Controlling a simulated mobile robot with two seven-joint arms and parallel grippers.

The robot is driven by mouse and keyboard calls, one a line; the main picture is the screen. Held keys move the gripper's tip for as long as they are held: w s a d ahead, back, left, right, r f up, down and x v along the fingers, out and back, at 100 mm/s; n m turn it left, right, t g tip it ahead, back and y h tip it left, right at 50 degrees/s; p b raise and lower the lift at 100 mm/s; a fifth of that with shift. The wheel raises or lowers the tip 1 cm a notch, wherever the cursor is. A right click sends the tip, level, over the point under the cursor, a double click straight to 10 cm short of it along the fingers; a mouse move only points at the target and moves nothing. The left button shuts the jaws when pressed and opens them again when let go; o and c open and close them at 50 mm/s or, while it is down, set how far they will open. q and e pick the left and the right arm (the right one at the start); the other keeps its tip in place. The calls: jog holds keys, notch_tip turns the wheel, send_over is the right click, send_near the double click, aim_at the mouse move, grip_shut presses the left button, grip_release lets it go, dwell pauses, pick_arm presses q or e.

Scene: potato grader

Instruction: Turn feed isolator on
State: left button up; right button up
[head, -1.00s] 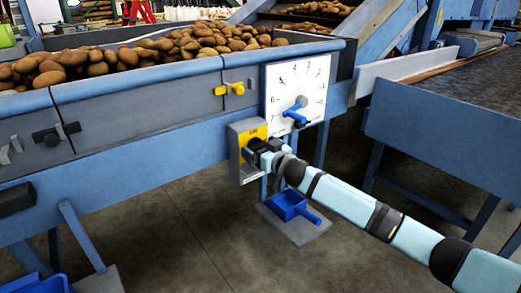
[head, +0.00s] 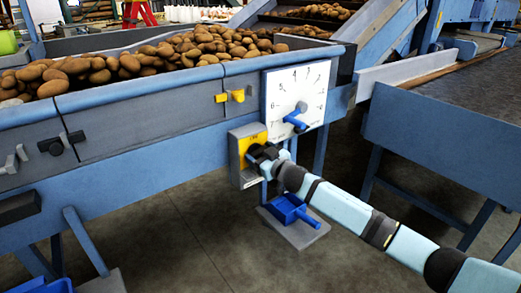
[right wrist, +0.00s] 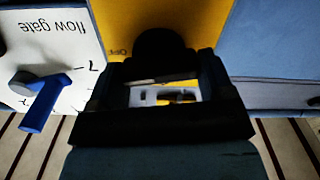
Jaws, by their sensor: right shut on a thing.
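The feed isolator is a grey box with a yellow face (head: 238,158), mounted on the blue frame below the potato hopper. My right gripper (head: 259,153) is at its face and covers most of the knob in the head view. In the right wrist view the yellow plate (right wrist: 205,22) fills the top middle, with small dark "OFF" lettering at its lower left. The dark rounded knob (right wrist: 159,45) sits between the fingers of my right gripper (right wrist: 160,75), which is shut on it. The knob's exact angle is hard to read. My left gripper is out of view.
A white flow gate dial (head: 312,85) with a blue lever (head: 295,121) is close above right of the isolator. It also shows in the right wrist view (right wrist: 50,60). A yellow latch (head: 230,96) is above.

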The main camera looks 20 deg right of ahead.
jog(key=shift+r+n+p, duration=0.15)
jog(key=shift+n+p, duration=0.55)
jog(key=shift+n, duration=0.2)
jog(key=n+p, duration=0.2)
jog(key=n, duration=0.2)
jog(key=shift+a+n+p, duration=0.1)
jog(key=shift+n+p, duration=0.2)
jog(key=shift+p, duration=0.05)
jog(key=shift+f+n+p, duration=0.2)
jog(key=shift+n+p, duration=0.15)
jog(key=shift+n, duration=0.55)
jog(key=n, duration=0.2)
jog(key=shift+n+p, duration=0.35)
jog(key=shift+n, duration=0.05)
jog(key=shift+f+n, duration=0.1)
jog(key=shift+n, duration=1.8)
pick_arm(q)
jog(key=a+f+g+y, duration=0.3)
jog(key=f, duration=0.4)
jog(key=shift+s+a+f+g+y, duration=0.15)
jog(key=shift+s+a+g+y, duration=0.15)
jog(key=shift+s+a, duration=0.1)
pick_arm(e)
jog(key=shift+f+n, duration=0.1)
jog(key=shift+n, duration=0.2)
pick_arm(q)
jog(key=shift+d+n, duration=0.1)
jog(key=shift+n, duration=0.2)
